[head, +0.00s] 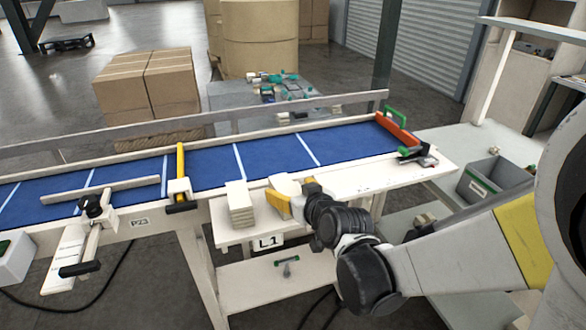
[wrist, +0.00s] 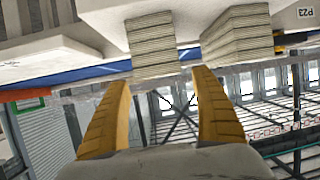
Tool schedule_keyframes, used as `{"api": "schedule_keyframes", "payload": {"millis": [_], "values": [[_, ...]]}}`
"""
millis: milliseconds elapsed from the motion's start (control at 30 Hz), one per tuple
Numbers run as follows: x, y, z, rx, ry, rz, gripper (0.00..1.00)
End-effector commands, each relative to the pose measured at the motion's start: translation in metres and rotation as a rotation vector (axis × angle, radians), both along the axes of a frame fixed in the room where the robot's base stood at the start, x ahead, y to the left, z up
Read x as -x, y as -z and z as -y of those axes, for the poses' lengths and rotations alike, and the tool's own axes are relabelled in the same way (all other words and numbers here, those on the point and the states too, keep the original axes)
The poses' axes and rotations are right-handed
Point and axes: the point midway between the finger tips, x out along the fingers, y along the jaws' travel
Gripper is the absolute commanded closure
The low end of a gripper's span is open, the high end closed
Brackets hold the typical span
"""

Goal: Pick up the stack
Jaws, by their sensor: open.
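Two pale stacks of thin, flat layers stand on the white shelf (head: 345,181) beside the blue conveyor. The left stack (head: 239,207) is in full view in the head view. The other stack (head: 285,184) is partly hidden behind my gripper (head: 293,195). The wrist view is upside down; there this second stack (wrist: 152,42) lines up between the yellow fingers of my gripper (wrist: 160,78), at or just beyond their tips. I cannot tell whether the tips reach around it. The left stack also shows in the wrist view (wrist: 236,40), outside the fingers. My gripper is open and empty.
The blue conveyor (head: 270,158) runs behind the shelf, with a yellow post (head: 181,172) at left and an orange end stop (head: 397,129) at right. A tool (head: 418,156) lies near the shelf's right end. A grey bin (head: 494,180) stands farther right.

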Motion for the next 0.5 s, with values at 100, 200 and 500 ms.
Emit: {"api": "schedule_keyframes", "payload": {"millis": [100,200,500], "values": [[-0.016,0.009,-0.006,0.000,0.001,0.000,0.24],[-0.022,0.011,-0.008,0.001,0.001,-0.001,0.24],[-0.050,0.026,-0.021,0.001,0.001,-0.001,0.24]]}}
